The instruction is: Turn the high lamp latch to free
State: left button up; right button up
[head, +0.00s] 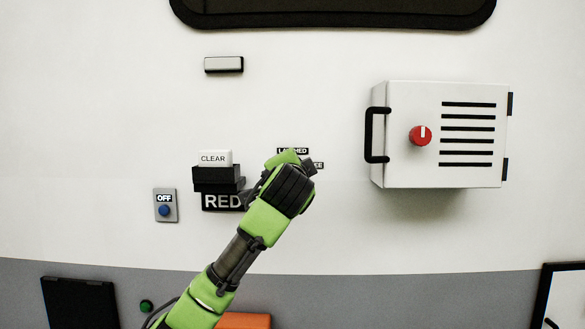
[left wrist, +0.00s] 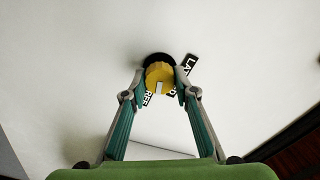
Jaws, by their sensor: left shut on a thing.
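The lamp latch is a yellow knob (left wrist: 156,72) with a white mark, on a round black base on the white wall. It shows in the left wrist view. My left gripper (left wrist: 161,80) has a fingertip on each side of the knob and is shut on it. The white mark points toward the gripper's palm, near the FREE label (left wrist: 147,98). The LATCHED label (left wrist: 190,63) is partly behind the right finger. In the head view my left wrist hides the knob, beside the LATCHED (head: 293,151) and FREE labels. My right gripper is not in view.
A white vented box (head: 427,134) with a black handle and red knob (head: 420,136) juts out to the right. The wall between latch and box is bare.

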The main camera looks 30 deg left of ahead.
pick_arm(q)
jog(key=shift+m, duration=1.5)
jog(key=o, duration=1.1)
jog(key=v, duration=1.2)
